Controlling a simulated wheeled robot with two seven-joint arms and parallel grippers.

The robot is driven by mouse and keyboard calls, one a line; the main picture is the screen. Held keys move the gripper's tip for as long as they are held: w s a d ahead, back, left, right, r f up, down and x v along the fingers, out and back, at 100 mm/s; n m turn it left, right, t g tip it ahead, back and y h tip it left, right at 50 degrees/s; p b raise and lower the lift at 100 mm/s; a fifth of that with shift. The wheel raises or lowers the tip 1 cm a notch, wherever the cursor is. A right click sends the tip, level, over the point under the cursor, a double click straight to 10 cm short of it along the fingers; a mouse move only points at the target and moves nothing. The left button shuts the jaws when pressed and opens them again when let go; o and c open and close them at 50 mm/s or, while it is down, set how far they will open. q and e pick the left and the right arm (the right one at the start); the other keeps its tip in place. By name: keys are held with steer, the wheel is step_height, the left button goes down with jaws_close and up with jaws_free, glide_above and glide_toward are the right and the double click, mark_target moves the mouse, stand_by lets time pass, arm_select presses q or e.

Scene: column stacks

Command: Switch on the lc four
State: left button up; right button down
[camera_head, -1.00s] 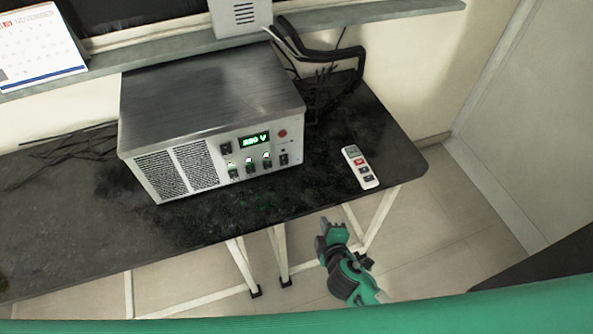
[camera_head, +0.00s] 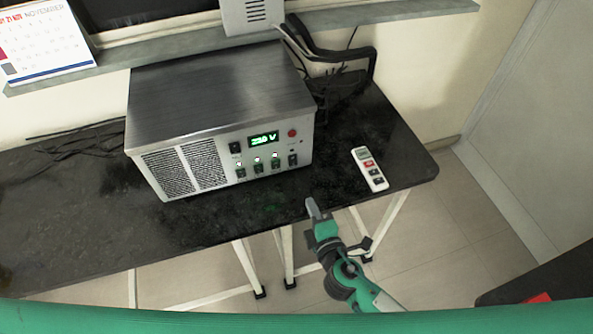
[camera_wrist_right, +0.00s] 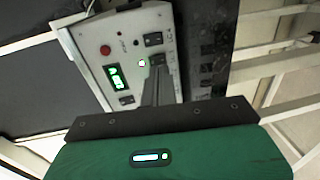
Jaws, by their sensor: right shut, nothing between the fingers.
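A metal power box (camera_head: 215,95) stands on the dark table. Its front has a green display (camera_head: 263,139), a red button (camera_head: 292,133) and a lower row of small switches. Three switches to the left in this row have lit green lamps above them; I see no lit lamp above the rightmost switch (camera_head: 293,160). My right gripper (camera_head: 312,204) is shut and empty, in front of the box's right end and below the panel. In the right wrist view its fingers (camera_wrist_right: 157,82) point at the panel (camera_wrist_right: 92,65) and overlap the switch row, hiding part of it. I cannot tell contact.
A white remote (camera_head: 370,169) lies on the table (camera_head: 80,215) right of the box. Black cables (camera_head: 340,85) are behind it. A calendar (camera_head: 43,45) stands on the sill at left. The tabletop in front of the box is clear.

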mark_target(293, 164)
steer(key=p+x, duration=0.2)
steer(key=x, duration=1.1)
steer(key=shift+p, duration=0.3)
arm_select(q)
step_height(293, 164, up, 3)
steer(key=shift+w+f, duration=0.1)
arm_select(e)
steer(key=shift+f, duration=0.1)
steer(key=b, duration=0.2)
steer(key=shift+w+f+b, duration=0.15)
steer(key=shift+f+b, duration=0.15)
arm_select(q)
steer(key=shift+w+d+f+p, duration=0.1)
steer(key=shift+w+f+p, duration=0.1)
steer(key=shift+f, duration=0.2)
steer(key=shift+w+f+p, duration=0.1)
steer(key=shift+f+p, duration=0.1)
steer(key=shift+f, duration=0.2)
arm_select(e)
steer(key=shift+r, duration=0.35)
